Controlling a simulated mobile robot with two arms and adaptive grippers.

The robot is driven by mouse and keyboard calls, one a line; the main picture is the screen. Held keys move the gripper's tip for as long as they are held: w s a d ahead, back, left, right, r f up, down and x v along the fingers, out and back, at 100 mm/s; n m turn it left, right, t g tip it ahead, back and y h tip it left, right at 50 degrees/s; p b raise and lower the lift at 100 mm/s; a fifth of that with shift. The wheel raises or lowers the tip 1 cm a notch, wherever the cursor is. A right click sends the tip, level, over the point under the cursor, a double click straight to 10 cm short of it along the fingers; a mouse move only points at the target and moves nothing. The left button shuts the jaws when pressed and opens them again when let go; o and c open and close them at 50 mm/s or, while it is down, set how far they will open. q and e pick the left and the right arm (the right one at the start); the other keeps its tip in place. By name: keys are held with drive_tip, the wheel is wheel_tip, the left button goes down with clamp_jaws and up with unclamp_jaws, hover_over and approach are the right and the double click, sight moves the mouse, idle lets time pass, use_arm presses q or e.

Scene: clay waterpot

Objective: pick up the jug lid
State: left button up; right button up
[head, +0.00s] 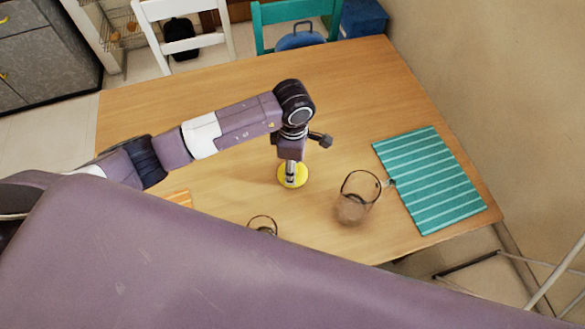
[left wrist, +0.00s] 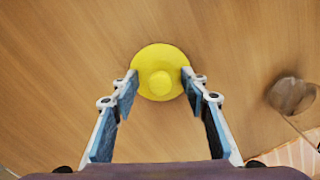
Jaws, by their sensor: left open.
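The jug lid (head: 299,184) is a round yellow disc lying on the wooden table, and a raised knob shows at its centre in the left wrist view (left wrist: 160,58). My left gripper (head: 291,178) points straight down over it and hides part of it in the head view. In the left wrist view the fingers (left wrist: 160,84) are open, one on each side of the lid's near half, with nothing held between them. The exact height of the fingertips above the lid is hard to tell. My right gripper is not in view.
A clear glass jug (head: 353,208) stands on the table (head: 240,85) right of the lid. A teal striped placemat (head: 430,180) lies further right. A smaller glass (head: 262,225) and an orange striped cloth (head: 179,198) are partly hidden by my body. The table's far side is clear.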

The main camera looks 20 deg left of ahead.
use_arm(q)
clamp_jaws()
idle(0.3)
drive_tip(key=shift+r, duration=0.1)
